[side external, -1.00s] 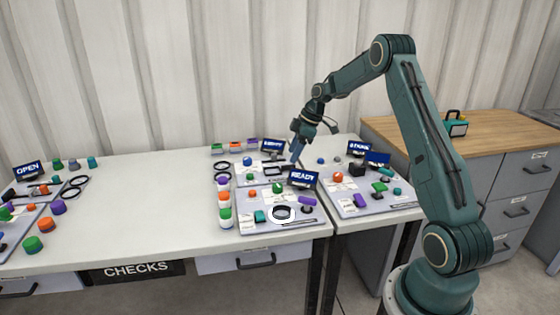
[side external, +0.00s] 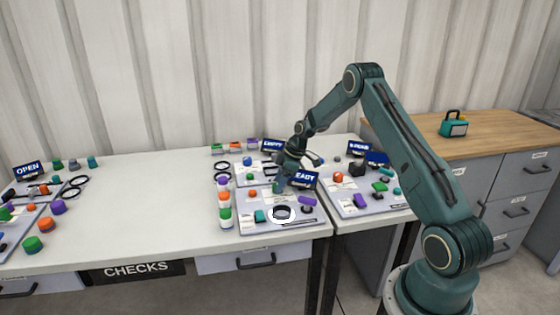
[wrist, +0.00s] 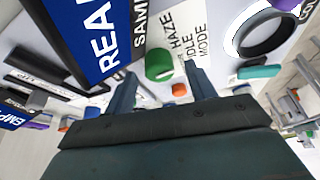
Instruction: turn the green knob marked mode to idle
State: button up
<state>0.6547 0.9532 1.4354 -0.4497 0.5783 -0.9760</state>
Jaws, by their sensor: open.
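The green knob (wrist: 159,66) shows in the wrist view, a round cap on a pale panel beside a white label reading HAZE, IDLE and MODE (wrist: 186,40). The start of the label's middle word is partly covered. Which way the knob points cannot be told. My gripper (wrist: 161,74) is open, with one finger to each side of the knob in the picture; contact cannot be made out. In the side view my gripper (side external: 279,188) is low over the panel (side external: 246,231) beside the READY sign, and the green knob is hidden behind it.
The blue READY sign (side external: 305,179) stands close to my gripper. A dark ring on white (side external: 282,213), a teal block (side external: 260,216) and a purple part (side external: 307,200) share the panel.

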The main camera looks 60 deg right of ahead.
jog(key=shift+w+a+f, duration=0.1)
jog(key=shift+w+f, duration=0.05)
jog(key=shift+f, duration=0.2)
jog(key=c, duration=1)
jog(key=shift+o, duration=0.2)
jog(key=shift+m, duration=0.8)
jog(key=shift+h, duration=0.3)
jog(key=o, duration=1)
jog(key=shift+c, duration=0.2)
jog(key=shift+r, duration=0.1)
